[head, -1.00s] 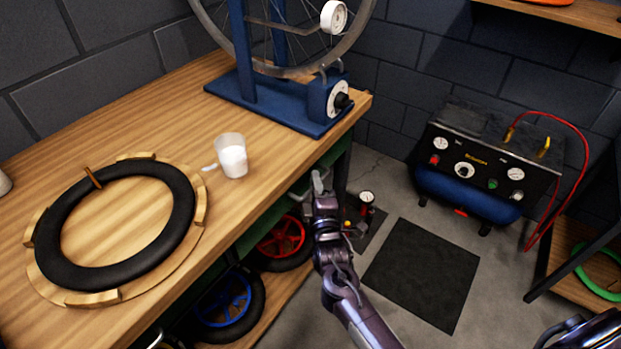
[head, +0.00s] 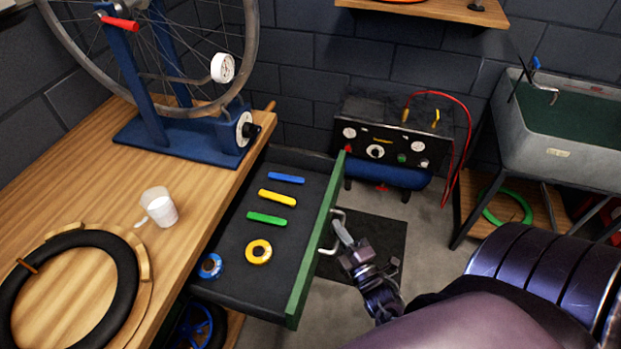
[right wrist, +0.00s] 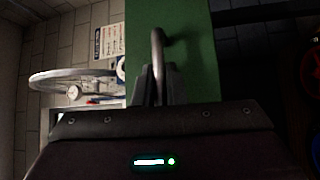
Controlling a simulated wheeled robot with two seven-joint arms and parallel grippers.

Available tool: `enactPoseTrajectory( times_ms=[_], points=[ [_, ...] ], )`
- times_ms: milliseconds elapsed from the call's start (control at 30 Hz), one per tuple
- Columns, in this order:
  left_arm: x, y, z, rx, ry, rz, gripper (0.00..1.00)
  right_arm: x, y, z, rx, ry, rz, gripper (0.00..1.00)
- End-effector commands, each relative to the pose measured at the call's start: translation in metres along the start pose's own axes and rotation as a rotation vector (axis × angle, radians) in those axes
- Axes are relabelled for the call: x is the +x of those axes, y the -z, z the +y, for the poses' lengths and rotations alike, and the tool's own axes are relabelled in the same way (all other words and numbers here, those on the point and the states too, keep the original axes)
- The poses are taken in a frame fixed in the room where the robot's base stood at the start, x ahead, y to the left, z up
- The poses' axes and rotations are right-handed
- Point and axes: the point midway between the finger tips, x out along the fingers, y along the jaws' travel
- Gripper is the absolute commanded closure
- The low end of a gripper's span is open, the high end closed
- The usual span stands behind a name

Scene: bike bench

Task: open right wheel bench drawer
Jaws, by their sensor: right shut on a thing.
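The right wheel bench drawer (head: 262,232) stands pulled well out from under the bench in the head view. Its green front (head: 317,240) carries a silver bar handle (head: 333,232). My right gripper (head: 341,233) is at that handle, on the outer side of the front. In the right wrist view, its fingers (right wrist: 157,85) are shut on the handle (right wrist: 158,50), with the green front behind. Inside the drawer lie blue, yellow and green bars (head: 277,197), a yellow ring (head: 259,251) and a blue ring (head: 210,266). My left gripper is not in view.
The wooden bench top (head: 190,190) holds a wheel stand (head: 180,140), a white cup (head: 160,207) and a tire on a round jig (head: 130,270). A compressor (head: 385,150) stands by the back wall. A sink (head: 570,120) is at right. Floor near the dark mat (head: 385,235) is clear.

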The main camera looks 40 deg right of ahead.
Motion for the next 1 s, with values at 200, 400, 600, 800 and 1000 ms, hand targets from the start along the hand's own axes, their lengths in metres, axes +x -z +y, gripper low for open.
enactPoseTrajectory(
  times_ms=[200,400,600,800,1000],
  points=[
    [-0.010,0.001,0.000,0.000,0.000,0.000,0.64,-0.027,-0.026,0.007,-0.002,0.003,-0.002,1.00],
    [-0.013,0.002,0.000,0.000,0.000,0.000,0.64,-0.038,-0.038,0.010,-0.001,0.001,-0.002,1.00],
    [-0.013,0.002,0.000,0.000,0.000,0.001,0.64,-0.042,-0.042,0.010,-0.001,0.001,-0.003,1.00],
    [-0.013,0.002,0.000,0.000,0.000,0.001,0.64,-0.042,-0.042,0.010,-0.001,0.001,-0.004,1.00],
    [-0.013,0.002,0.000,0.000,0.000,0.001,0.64,-0.041,-0.042,0.010,-0.001,0.001,-0.003,0.74]
  ],
)
